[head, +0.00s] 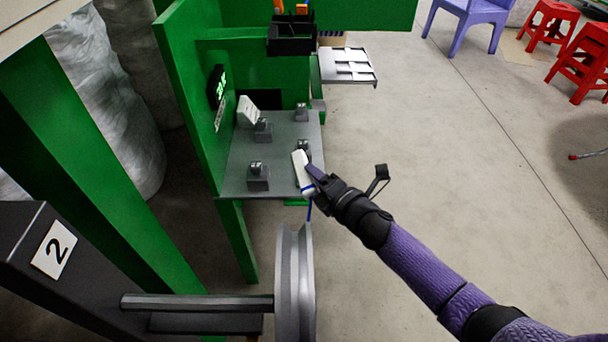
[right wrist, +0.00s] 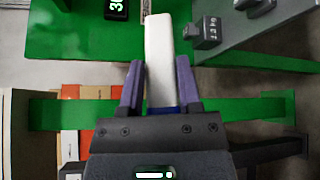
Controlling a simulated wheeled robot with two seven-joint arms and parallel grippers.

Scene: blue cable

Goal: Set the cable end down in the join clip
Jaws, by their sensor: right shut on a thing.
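The white cable end (head: 302,170) is between the fingers of my right gripper (head: 312,181), over the front right part of the grey board (head: 282,180). The blue cable (head: 308,210) hangs from it toward the grey reel. In the right wrist view, the purple fingers (right wrist: 160,82) are closed on the sides of the white cable end (right wrist: 159,45). Several dark grey clips stand on the board: front left (head: 258,178), middle left (head: 263,130), back right (head: 301,113) and one just behind the cable end (head: 303,147). I cannot tell which is the join clip. My left gripper is out of view.
A green wall with a lit display (head: 218,88) borders the board on the left. A white angled block (head: 246,112) stands near the back left. The metal reel (head: 295,280) is in front of the board. A tray (head: 349,66) sits behind.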

